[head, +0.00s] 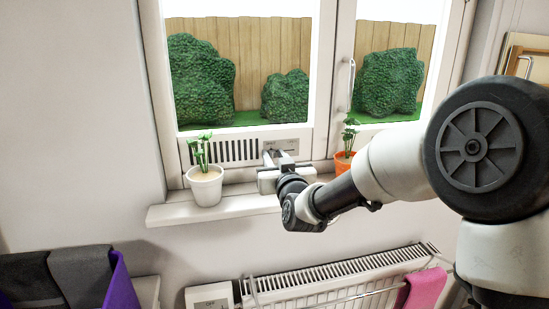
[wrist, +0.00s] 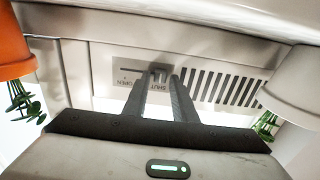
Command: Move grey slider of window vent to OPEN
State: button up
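The window vent (head: 240,151) is a slotted strip in the lower window frame; its dark slots (wrist: 222,87) also show in the wrist view, which is upside down. A pale label plate (wrist: 128,70) beside the slots reads SHUT and OPEN, with SHUT nearer the slots. The grey slider (wrist: 159,71) is at the SHUT end, partly hidden by my fingers. My gripper (head: 272,155) is at the vent, with its two fingertips (wrist: 161,76) a small gap apart, at either side of the slider. I cannot tell whether they press on it.
A white pot with a plant (head: 205,186) stands on the sill (head: 175,214) left of my gripper. An orange pot with a plant (head: 343,163) stands close on the right. A window handle (head: 351,85) is above it. A radiator (head: 330,278) is below the sill.

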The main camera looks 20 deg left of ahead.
aim_at(294, 149)
grip_shut()
jog(key=shift+w+d+f+b, duration=0.1)
jog(key=shift+w+d+b, duration=0.15)
jog(key=shift+d+b, duration=0.1)
jog(key=w+d+b, duration=0.1)
jog(key=d, duration=0.1)
jog(key=w+d+b, duration=0.1)
jog(key=d, duration=0.1)
jog(key=shift+w, duration=0.2)
jog(key=shift+w+d, duration=0.25)
jog(key=shift+d, duration=0.15)
jog(key=shift+o, duration=1.5)
grip_release()
jog(key=shift+d, duration=0.15)
jog(key=shift+o, duration=0.2)
jog(key=shift+s, duration=0.1)
